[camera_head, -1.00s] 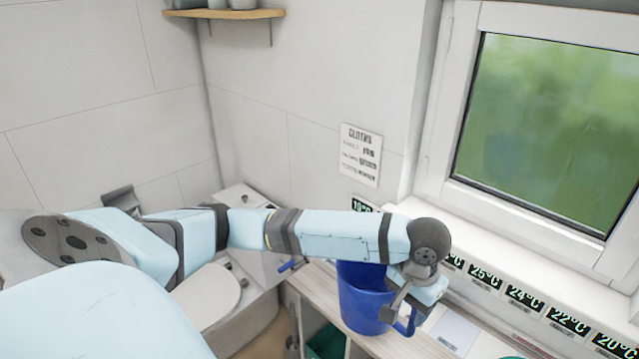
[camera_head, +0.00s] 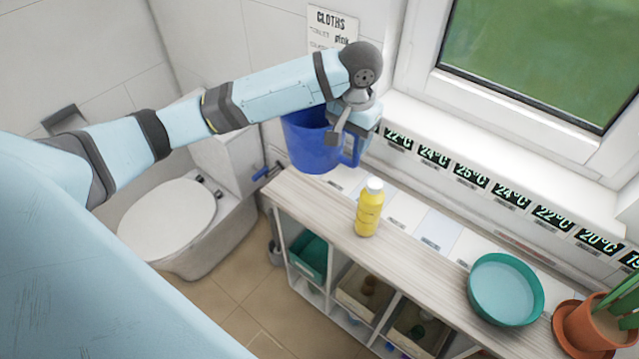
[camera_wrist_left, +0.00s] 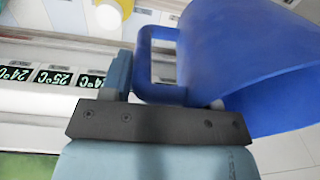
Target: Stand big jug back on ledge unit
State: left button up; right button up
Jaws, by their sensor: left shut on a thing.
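The big jug (camera_head: 310,145) is blue and shows in the head view near the far left end of the ledge unit. The ledge unit (camera_head: 321,213) has a pale wooden top with open compartments below. My left gripper (camera_head: 341,122) is shut on the jug at its handle side. In the left wrist view the jug (camera_wrist_left: 245,60) and its handle (camera_wrist_left: 145,65) fill the upper right, at my left gripper (camera_wrist_left: 165,98). The jug looks roughly upright in the head view. I cannot tell whether its base touches anything. My right gripper is out of view.
A yellow bottle (camera_head: 369,208) stands on the unit's top, with a teal bowl (camera_head: 505,290) and a potted plant (camera_head: 590,325) further right. Temperature labels (camera_head: 470,174) line the window sill. A toilet (camera_head: 165,220) is at left. Wood between bottle and bowl is clear.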

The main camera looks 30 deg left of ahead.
pick_arm(q)
jog(key=w+a+r+b, duration=0.1)
jog(key=w+a+b, duration=0.1)
jog(key=w, duration=0.4)
notch_tip(320, 180, down, 19)
jog(key=p, duration=0.2)
jog(key=shift+f, duration=0.15)
jog(key=o, duration=1.5)
notch_tip(320, 180, up, 12)
jog(key=b, duration=0.1)
jog(key=shift+d, duration=0.2)
jog(key=shift+s, duration=0.1)
